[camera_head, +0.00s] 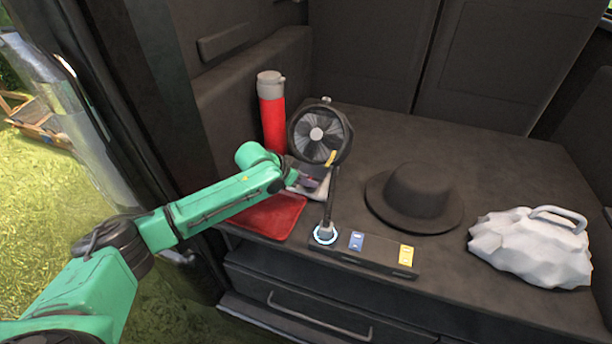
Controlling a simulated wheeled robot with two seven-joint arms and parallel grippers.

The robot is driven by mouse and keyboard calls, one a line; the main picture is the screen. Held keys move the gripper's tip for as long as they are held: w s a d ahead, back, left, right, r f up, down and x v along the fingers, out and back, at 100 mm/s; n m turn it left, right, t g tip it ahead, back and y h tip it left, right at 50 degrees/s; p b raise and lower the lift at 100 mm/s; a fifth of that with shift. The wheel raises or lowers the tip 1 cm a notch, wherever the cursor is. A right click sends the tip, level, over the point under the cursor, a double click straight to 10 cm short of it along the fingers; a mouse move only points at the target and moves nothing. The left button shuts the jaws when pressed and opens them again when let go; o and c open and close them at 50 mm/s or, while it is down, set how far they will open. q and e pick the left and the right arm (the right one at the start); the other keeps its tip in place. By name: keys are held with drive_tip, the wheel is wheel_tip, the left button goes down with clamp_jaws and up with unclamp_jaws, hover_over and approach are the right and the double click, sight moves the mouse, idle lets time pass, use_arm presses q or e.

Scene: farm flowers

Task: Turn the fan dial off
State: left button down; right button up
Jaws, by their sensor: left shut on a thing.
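The fan (318,133) is black with a round grille and stands upright at the back left of the dark counter. A small grey dial (325,236) with a glowing pale blue ring sits at the left end of a dark control strip (380,260) near the counter's front edge. My green left arm reaches in from the left. My left gripper (326,225) points down in front of the fan and is shut on the dial. It hides part of the dial and the lower fan. My right gripper is not in view.
Blue (356,241) and yellow (406,255) switches sit right of the dial. A red bottle (272,115) stands beside the fan, and a flat red item (268,217) lies under my arm. A black hat (415,199) and a pale lumpy bag (530,248) occupy the right.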

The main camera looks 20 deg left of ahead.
use_arm(q)
drive_tip(key=n+p, duration=0.1)
drive_tip(key=n+y+p, duration=0.1)
drive_tip(key=p, duration=0.1)
drive_tip(key=shift+s+d+r+t+y, duration=0.2)
drive_tip(key=shift+d+t+y, duration=0.1)
drive_tip(key=shift+t, duration=0.1)
drive_tip(key=shift+f+n+y+p, duration=0.15)
drive_tip(key=shift+n+y+p, duration=0.45)
drive_tip(key=shift+n, duration=0.4)
drive_tip(key=shift+d+f+n+t+y, duration=0.15)
drive_tip(key=shift+n+t+y, duration=0.15)
drive_tip(key=shift+n+y, duration=0.55)
drive_tip(key=shift+d+n+y, duration=0.1)
drive_tip(key=shift+n+y, duration=0.75)
drive_tip(key=shift+n, duration=0.4)
drive_tip(key=shift+n+y, duration=0.9)
drive_tip(key=shift+n, duration=0.2)
drive_tip(key=shift+c, duration=2.4)
unclamp_jaws()
drive_tip(key=shift+w, duration=0.1)
